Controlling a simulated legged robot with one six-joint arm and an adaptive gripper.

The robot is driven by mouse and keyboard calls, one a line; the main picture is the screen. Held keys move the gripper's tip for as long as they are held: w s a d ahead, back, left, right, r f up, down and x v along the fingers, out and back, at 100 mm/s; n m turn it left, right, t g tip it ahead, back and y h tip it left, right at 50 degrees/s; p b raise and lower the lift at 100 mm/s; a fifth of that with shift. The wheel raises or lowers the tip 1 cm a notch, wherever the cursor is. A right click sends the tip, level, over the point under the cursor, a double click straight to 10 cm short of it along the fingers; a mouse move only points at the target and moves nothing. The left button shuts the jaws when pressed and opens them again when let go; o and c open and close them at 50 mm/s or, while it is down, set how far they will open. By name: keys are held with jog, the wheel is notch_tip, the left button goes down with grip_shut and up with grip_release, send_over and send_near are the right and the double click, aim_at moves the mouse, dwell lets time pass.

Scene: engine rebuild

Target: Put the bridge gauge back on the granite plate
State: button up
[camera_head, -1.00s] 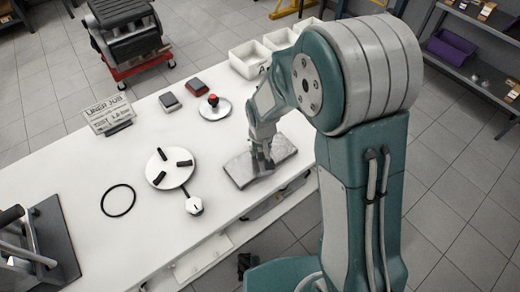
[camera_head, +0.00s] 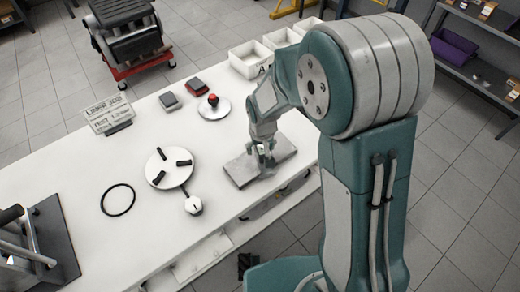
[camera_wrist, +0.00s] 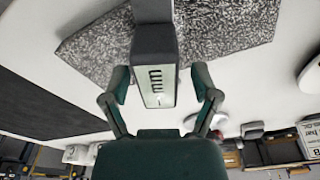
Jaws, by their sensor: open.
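The granite plate (camera_head: 240,171) is a speckled grey slab at the front edge of the white bench; it also shows in the wrist view (camera_wrist: 235,28). The bridge gauge (camera_wrist: 155,50) is a dark grey block with a pale "mm" label on its end. It appears to stand on the plate, though its contact with the slab is hidden. My gripper (camera_wrist: 160,88) is open, with one finger on either side of the gauge's labelled end and gaps showing. In the head view my gripper (camera_head: 264,148) is just above the plate, and the gauge under it is hard to make out.
Behind are a round plate with a red knob (camera_head: 211,108), two small blocks and white bins (camera_head: 250,58). A sign (camera_head: 108,113) stands at the back left.

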aim_at(263, 150)
jog(key=r, duration=0.6)
jog(key=s+r, duration=0.1)
jog(key=r, duration=0.3)
jog(key=shift+s+d+r, duration=0.25)
jog(key=shift+r, duration=0.2)
jog(key=s+d+r+m+t, duration=0.1)
jog(key=s+d+r+t, duration=0.1)
jog(key=s+d+r, duration=0.4)
jog(key=s+d+r+m+t, duration=0.1)
jog(key=s+d+r+t, duration=0.1)
jog(key=s+d+r, duration=0.4)
jog(key=s+r, duration=0.1)
jog(key=s, duration=0.4)
jog(key=shift+s, duration=0.35)
